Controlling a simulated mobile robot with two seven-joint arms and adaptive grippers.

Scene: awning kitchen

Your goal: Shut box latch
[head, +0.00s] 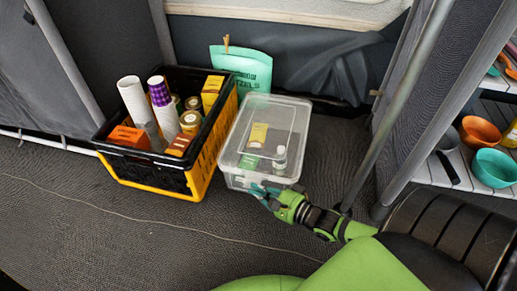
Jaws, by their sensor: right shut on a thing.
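A clear plastic box (284,113) with a see-through lid stands on the grey floor in the middle of the head view. The lid lies over the box, and a few small items show through it. My right gripper (265,192) is at the lower front edge of the box, at its near side. It is shut on a part there, which looks like the box latch. The gripper's fingers hide most of that part, so the latch's exact position cannot be told. My left gripper is not in view.
A black and yellow crate (198,182) with cups, cans and packets stands left of the box. A mint green bag (243,66) is behind it. A metal pole (398,105) and a shelf with bowls (494,168) are at right. A thin cord crosses the open floor in front.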

